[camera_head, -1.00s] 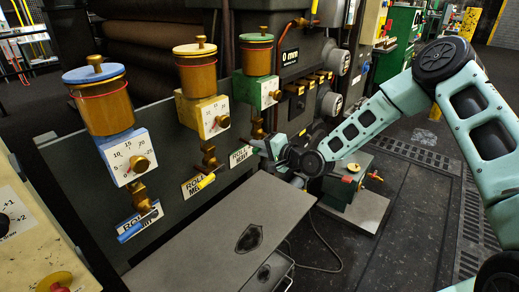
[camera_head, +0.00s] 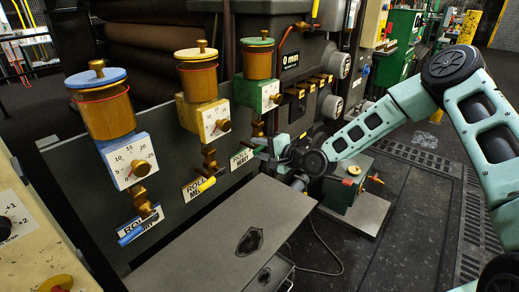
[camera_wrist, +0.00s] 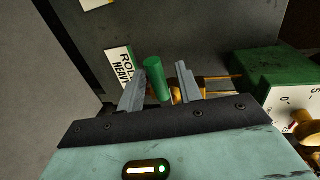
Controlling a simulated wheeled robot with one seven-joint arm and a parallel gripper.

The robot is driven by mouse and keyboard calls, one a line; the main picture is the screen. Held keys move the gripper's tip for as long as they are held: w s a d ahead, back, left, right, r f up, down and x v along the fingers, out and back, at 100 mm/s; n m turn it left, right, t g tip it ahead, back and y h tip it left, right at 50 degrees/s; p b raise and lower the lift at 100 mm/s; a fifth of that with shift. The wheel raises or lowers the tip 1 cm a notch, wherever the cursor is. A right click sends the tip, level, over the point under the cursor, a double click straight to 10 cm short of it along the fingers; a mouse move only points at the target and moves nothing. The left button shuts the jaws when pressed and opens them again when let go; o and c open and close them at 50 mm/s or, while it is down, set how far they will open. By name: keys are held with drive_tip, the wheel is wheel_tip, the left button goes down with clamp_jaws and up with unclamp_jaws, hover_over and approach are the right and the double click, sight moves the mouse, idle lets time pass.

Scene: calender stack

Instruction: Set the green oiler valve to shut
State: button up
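The green oiler (camera_head: 257,62) is the right one of three oilers on the dark panel. It has a green lid, an amber cup and a green dial block (camera_head: 262,93); the block also shows at right in the wrist view (camera_wrist: 275,76). Its brass valve below is mostly hidden by my gripper (camera_head: 268,153) in the head view. In the wrist view the green valve handle (camera_wrist: 157,80) stands between the fingers of my gripper (camera_wrist: 160,86). The fingers are open, one on each side, with a visible gap on the right. A brass stem shows behind the handle.
The yellow oiler (camera_head: 197,80) and blue oiler (camera_head: 108,105) stand to the left, with a yellow handle (camera_head: 204,189) and a blue handle (camera_head: 138,228) below. A grey tabletop (camera_head: 215,240) lies below my gripper. A small green stand (camera_head: 345,190) is at its right.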

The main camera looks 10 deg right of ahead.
drive_tip(key=shift+s, duration=0.1)
drive_tip(key=b+v, duration=0.1)
drive_tip(key=v, duration=1.6)
drive_tip(key=shift+s, duration=0.1)
drive_tip(key=s+a+f+n+g+h+p, duration=0.1)
drive_tip(key=s+a+f+n+g+h, duration=0.1)
drive_tip(key=s+a+n+g+h, duration=0.5)
drive_tip(key=s+a+r+n+g, duration=0.1)
drive_tip(key=s+r+n, duration=0.2)
drive_tip(key=s, duration=0.5)
drive_tip(key=s+a+r+n+g+h+p, duration=0.1)
drive_tip(key=s+r+n, duration=0.3)
drive_tip(key=s, duration=0.4)
drive_tip(key=s+a+r+n+g+h, duration=0.1)
drive_tip(key=s+a+r+n+g, duration=0.2)
drive_tip(key=s, duration=0.5)
drive_tip(key=shift+r+n+p, duration=0.35)
drive_tip(key=shift+r+n, duration=0.15)
drive_tip(key=shift+r, duration=0.25)
drive_tip(key=shift+a, duration=0.1)
